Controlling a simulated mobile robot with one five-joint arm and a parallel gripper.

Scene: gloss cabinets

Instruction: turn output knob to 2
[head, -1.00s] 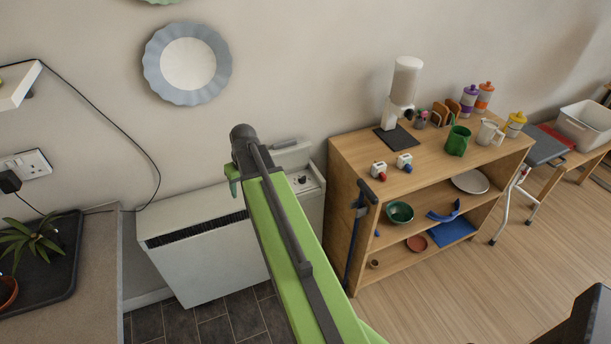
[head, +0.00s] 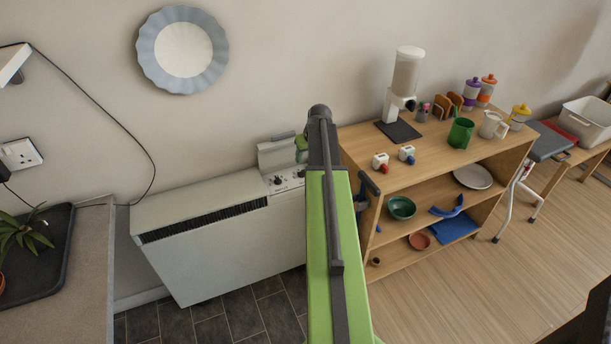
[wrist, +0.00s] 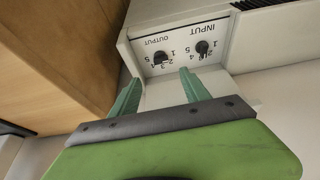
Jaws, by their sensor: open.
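The output knob (wrist: 161,57) is a small dark knob on the pale control panel (wrist: 175,36), marked OUTPUT with numbers around it. The number its pointer faces is too small to tell. The input knob (wrist: 202,47) sits to its right in the wrist view. My gripper (wrist: 160,76) is open, with its two green fingers apart and the output knob lying between and beyond their tips, not visibly touched. In the head view the panel is on the right end of the white heater (head: 215,235), and my arm hides part of that area.
A wooden shelf unit (head: 440,185) with several items stands close to the right of the heater. A raised lid (head: 276,152) stands behind the panel. A counter (head: 88,285) with a plant tray is on the left. Dark tiled floor is free in front of the heater.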

